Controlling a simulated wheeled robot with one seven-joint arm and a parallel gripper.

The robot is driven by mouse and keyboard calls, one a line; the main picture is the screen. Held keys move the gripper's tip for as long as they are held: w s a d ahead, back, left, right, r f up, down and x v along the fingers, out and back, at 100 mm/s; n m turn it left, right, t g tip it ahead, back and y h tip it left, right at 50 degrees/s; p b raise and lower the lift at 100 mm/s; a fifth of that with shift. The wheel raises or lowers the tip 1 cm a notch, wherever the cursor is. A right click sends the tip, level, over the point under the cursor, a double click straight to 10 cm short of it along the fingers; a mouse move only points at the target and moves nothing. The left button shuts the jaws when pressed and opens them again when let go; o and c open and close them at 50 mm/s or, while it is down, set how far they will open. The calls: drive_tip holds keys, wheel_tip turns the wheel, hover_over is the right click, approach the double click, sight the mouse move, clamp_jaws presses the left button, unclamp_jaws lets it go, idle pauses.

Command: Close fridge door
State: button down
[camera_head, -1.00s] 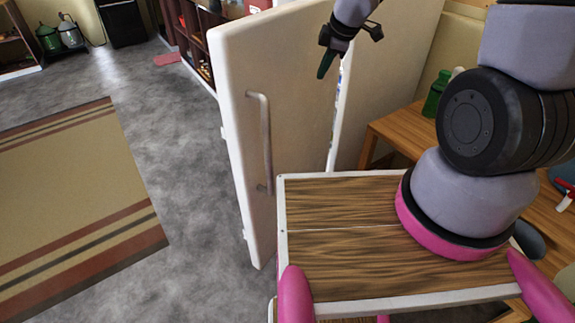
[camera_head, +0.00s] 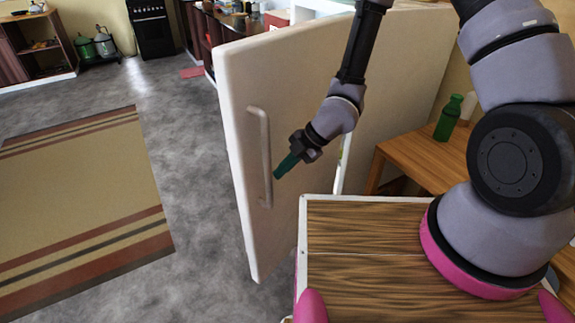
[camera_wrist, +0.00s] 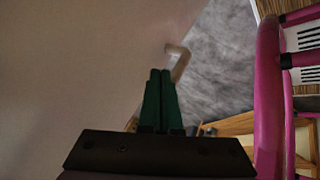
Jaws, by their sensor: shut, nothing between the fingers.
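The white fridge door (camera_head: 250,75) stands open in the head view, its handle side facing me. A vertical bar handle (camera_head: 263,155) sits on its outer face near the left edge. The fridge body (camera_head: 408,85) shows behind and to the right. My gripper (camera_head: 277,177) is shut and empty, with its green fingertips just right of the handle's lower part. I cannot tell if it touches the door. In the wrist view, the shut green fingers (camera_wrist: 160,78) point along the pale door face (camera_wrist: 75,60), with the handle end (camera_wrist: 178,50) just beyond the tips.
A wooden table (camera_head: 425,163) with a green bottle (camera_head: 448,118) stands at the right beside the fridge. A striped rug (camera_head: 80,200) lies on the grey floor at left. The floor between rug and door is clear. A dark stove (camera_head: 150,28) stands far back.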

sight(260, 192)
drive_tip(key=shift+x, duration=2.7)
